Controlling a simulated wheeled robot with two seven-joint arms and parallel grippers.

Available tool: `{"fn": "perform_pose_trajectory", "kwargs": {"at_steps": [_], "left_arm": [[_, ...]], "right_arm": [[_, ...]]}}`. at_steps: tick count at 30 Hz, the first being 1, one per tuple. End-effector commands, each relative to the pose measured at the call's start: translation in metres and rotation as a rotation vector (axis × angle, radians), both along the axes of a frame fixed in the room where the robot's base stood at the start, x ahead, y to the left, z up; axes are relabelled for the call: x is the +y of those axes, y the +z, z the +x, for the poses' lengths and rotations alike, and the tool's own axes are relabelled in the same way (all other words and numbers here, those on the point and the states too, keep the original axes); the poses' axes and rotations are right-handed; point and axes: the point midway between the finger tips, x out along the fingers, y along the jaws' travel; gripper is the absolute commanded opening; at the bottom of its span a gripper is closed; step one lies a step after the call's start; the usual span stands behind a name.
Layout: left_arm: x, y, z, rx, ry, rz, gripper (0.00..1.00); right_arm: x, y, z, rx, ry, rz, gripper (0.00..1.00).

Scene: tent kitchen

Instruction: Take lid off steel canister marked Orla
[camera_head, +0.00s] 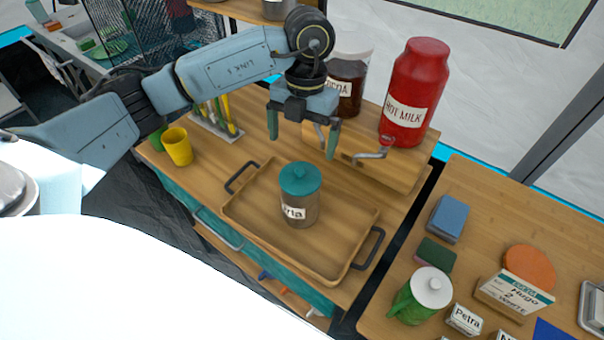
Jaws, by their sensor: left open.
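The canister (299,212) stands upright on a wooden tray (246,223). Its label shows letters that read like "rla"; the first letter is turned out of sight. My left gripper (302,146) hangs above and behind the lid, fingers pointing down. It is open and empty, apart from the lid. My right gripper does not show.
A red "Hot Milk" dispenser (414,92) and a cocoa jar (346,85) stand on a wooden stand behind the tray. Yellow cup (177,147) stands at left. The right table holds a green pitcher (420,296) and an orange disc (530,266).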

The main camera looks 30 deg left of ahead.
Motion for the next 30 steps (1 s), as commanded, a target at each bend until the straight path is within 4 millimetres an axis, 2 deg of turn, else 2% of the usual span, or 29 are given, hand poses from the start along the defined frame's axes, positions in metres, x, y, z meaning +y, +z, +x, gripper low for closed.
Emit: {"fn": "perform_pose_trajectory", "kwargs": {"at_steps": [2,5,12,18,28,30], "left_arm": [[0.000,-0.014,-0.002,0.003,0.000,0.000,1.00],[-0.001,-0.024,-0.003,0.000,0.000,-0.002,1.00],[-0.002,-0.044,-0.008,0.003,-0.002,-0.002,1.00],[-0.004,-0.072,-0.013,0.001,-0.001,-0.002,1.00],[-0.004,-0.079,-0.013,-0.001,-0.001,-0.003,1.00],[-0.004,-0.079,-0.013,-0.001,-0.001,-0.003,0.91]], "right_arm": [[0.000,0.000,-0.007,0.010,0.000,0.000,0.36],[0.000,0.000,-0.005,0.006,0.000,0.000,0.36],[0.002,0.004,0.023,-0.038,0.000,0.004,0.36],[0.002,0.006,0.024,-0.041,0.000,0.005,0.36],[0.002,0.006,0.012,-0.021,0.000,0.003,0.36],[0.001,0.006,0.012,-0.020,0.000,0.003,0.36]]}}
